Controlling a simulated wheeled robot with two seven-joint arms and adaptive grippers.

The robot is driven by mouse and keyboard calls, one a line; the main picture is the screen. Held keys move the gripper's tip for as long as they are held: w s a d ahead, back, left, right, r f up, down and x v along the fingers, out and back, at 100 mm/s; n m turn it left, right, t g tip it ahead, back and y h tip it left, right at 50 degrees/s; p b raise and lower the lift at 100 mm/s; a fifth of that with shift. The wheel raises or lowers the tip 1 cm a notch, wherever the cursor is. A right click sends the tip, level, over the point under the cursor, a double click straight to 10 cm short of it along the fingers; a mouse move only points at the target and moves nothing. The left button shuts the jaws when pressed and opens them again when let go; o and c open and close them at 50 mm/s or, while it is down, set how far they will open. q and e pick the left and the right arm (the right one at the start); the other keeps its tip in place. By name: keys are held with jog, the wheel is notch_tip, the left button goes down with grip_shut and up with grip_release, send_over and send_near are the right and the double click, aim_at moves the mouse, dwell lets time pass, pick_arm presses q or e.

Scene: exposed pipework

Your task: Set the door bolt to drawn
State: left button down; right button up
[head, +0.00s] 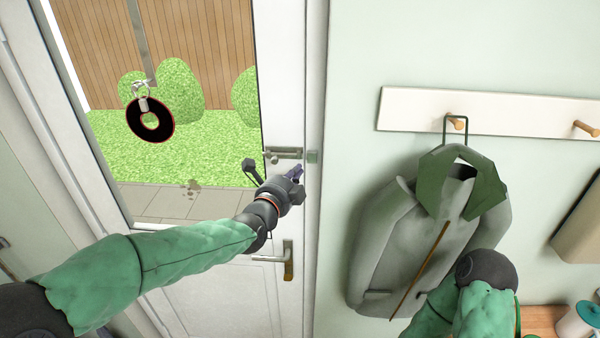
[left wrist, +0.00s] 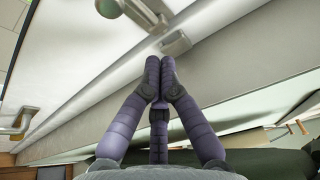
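The door bolt (head: 284,154) is a small grey metal fitting on the white door's right edge, above the door handle (head: 287,259). A small keeper (head: 313,156) sits on the frame beside it. I cannot tell whether the rod reaches into the keeper. The left wrist view shows the bolt (left wrist: 140,12) at the top and the keeper (left wrist: 175,43) below it. My left gripper (head: 297,172) is just below the bolt, apart from it. Its purple fingertips (left wrist: 159,66) are together, with nothing seen between them.
A grey jacket (head: 400,235) hangs from a peg rail (head: 420,112) right of the door. A black ring-shaped item (head: 135,108) hangs at the door's glass. A cylindrical container (head: 578,322) stands at the lower right. The wall between frame and jacket is clear.

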pick_arm(q)
jog(key=v, duration=0.8)
jog(key=shift+a+b, duration=0.25)
jog(key=shift+b, duration=0.1)
pick_arm(e)
jog(key=shift+a+f, duration=0.15)
jog(key=shift+f, duration=0.2)
pick_arm(q)
jog(key=shift+s, duration=0.1)
notch_tip(320, 180, down, 38)
jog(key=s+a+n+g+y+b, duration=0.25)
jog(key=n+g+b, duration=0.45)
jog(key=n, duration=0.5)
jog(key=s+f+n+g+b, duration=0.3)
jog(key=s+f+n, duration=0.4)
jog(key=s+f, duration=0.5)
jog(key=s+f+n+g+b, duration=0.3)
jog(key=s+f, duration=0.8)
jog(key=f, duration=0.8)
jog(key=n+g+h, duration=0.1)
jog(key=n+g, duration=0.1)
jog(key=n, duration=0.2)
jog(key=shift+s+d+g, duration=0.25)
jog(key=shift+s+g, duration=0.15)
pick_arm(e)
notch_tip(320, 180, down, 13)
jog(key=shift+f, duration=0.2)
